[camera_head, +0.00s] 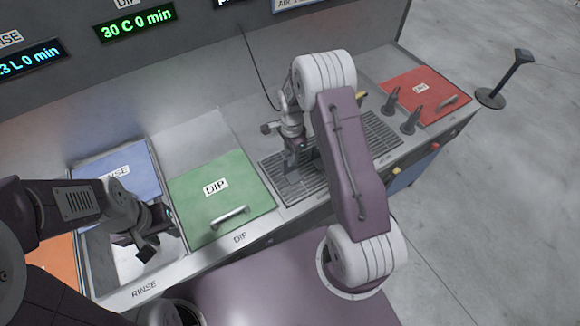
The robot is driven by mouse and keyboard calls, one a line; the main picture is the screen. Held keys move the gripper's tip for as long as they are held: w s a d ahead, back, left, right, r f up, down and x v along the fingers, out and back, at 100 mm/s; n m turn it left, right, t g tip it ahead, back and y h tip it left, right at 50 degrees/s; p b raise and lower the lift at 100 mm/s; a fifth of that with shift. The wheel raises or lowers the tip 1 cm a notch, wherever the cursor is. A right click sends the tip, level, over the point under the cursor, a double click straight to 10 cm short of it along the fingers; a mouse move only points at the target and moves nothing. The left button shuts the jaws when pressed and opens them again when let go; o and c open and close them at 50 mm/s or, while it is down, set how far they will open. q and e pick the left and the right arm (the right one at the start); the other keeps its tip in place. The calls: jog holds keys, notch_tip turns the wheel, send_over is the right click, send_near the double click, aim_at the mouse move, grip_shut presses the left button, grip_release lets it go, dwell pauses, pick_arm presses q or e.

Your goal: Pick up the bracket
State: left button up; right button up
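I cannot clearly pick out the bracket; a dark shape between my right gripper and the purple arm link may be part of it, but it is mostly hidden. My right gripper (291,168) points down at the dark slatted grate (372,142), low over its left part. Whether its fingers are shut on something cannot be told. My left gripper (143,246) hangs over the open rinse basin (122,282) at the left. Its fingers are small and partly in shadow, and no held object is visible.
A green DIP lid (208,208) with a metal handle lies between the grippers. A blue lid (120,170) stands behind the basin. A red lid (420,92) and two dark upright pegs (409,124) are at the right. A black stand (491,97) is on the floor.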

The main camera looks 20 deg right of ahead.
aim_at(291, 166)
jog(key=shift+f, duration=0.2)
jog(key=f+p, duration=0.2)
jog(key=f, duration=0.2)
jog(key=shift+a, duration=0.2)
jog(key=shift+w+f, duration=0.1)
jog(key=shift+f, duration=0.35)
jog(key=shift+d+f, duration=0.1)
jog(key=shift+d, duration=0.05)
grip_shut()
dwell(0.5)
